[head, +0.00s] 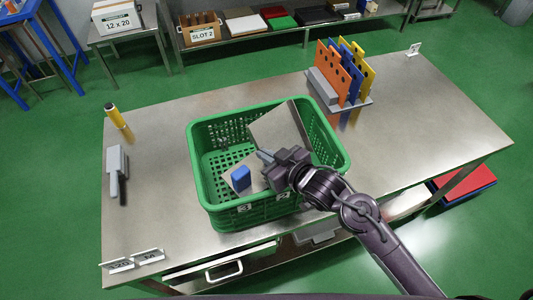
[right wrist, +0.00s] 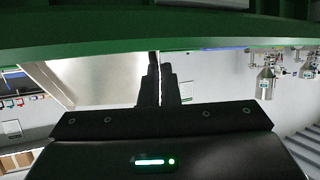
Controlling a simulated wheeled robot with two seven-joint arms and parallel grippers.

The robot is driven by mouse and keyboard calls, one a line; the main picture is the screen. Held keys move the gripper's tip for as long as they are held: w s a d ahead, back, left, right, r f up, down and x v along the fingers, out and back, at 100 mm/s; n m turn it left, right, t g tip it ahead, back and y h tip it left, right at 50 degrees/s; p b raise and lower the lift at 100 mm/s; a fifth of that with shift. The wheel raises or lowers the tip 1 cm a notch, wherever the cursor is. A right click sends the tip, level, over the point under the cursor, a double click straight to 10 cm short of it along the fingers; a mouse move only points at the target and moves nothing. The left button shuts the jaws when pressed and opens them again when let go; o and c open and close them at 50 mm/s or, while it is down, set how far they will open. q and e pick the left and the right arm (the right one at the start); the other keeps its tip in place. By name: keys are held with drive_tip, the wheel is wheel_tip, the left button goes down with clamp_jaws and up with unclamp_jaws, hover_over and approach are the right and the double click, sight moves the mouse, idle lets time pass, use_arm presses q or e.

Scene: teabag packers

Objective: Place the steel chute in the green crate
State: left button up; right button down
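The steel chute (head: 277,128) is a bare metal sheet, tilted inside the green crate (head: 197,133), its upper part near the back right rim. A lower metal part with a blue block (head: 241,178) shows at the crate's front left. My right gripper (head: 265,157) reaches over the front right rim and covers the chute's middle. In the right wrist view the fingers (right wrist: 161,80) are almost together with a thin strip between them; they look shut on the chute's edge, and a steel face (right wrist: 95,80) lies beside them. My left gripper is out of view.
A rack of orange, blue and yellow plates (head: 343,72) stands at the back right. Number signs (head: 135,260) are at the front left corner. The table's right side is clear.

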drive_tip(key=shift+f, duration=0.55)
drive_tip(key=c, duration=1.7)
unclamp_jaws()
drive_tip(key=shift+r, duration=0.35)
drive_tip(key=shift+s+d+r, duration=0.15)
drive_tip(key=shift+r, duration=0.2)
drive_tip(key=shift+b+v, duration=0.95)
drive_tip(key=shift+v, duration=4.85)
